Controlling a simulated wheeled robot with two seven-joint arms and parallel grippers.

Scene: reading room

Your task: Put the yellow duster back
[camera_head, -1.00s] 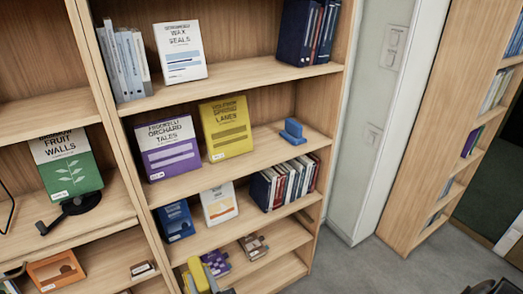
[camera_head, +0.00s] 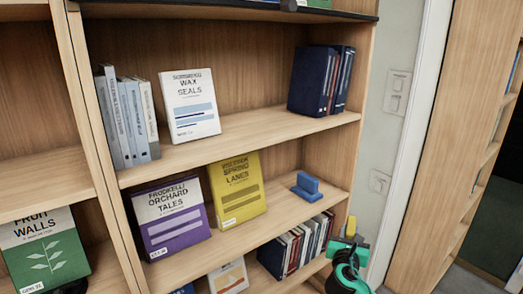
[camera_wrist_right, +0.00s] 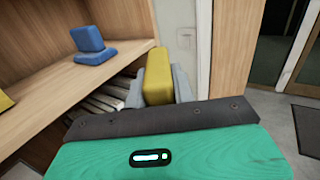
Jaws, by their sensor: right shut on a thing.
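The yellow duster (camera_head: 351,227) is a small yellow block. My right gripper (camera_head: 347,241) is shut on it, in front of the right side panel of the middle bookcase. In the right wrist view the duster (camera_wrist_right: 158,78) stands between the grey fingers (camera_wrist_right: 160,88), beside the front edge of a shelf. It is held clear of the shelf boards, as far as I can see. A blue block on a flat blue base (camera_head: 307,185) stands on the shelf with the purple and yellow books. My left gripper is out of view.
The purple book (camera_head: 172,219) and yellow book (camera_head: 237,190) stand left of the blue block. Bare board (camera_head: 285,213) lies in front of it. A row of books (camera_head: 297,247) fills the right of the shelf below. Dark blue books (camera_head: 320,80) stand on the shelf above.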

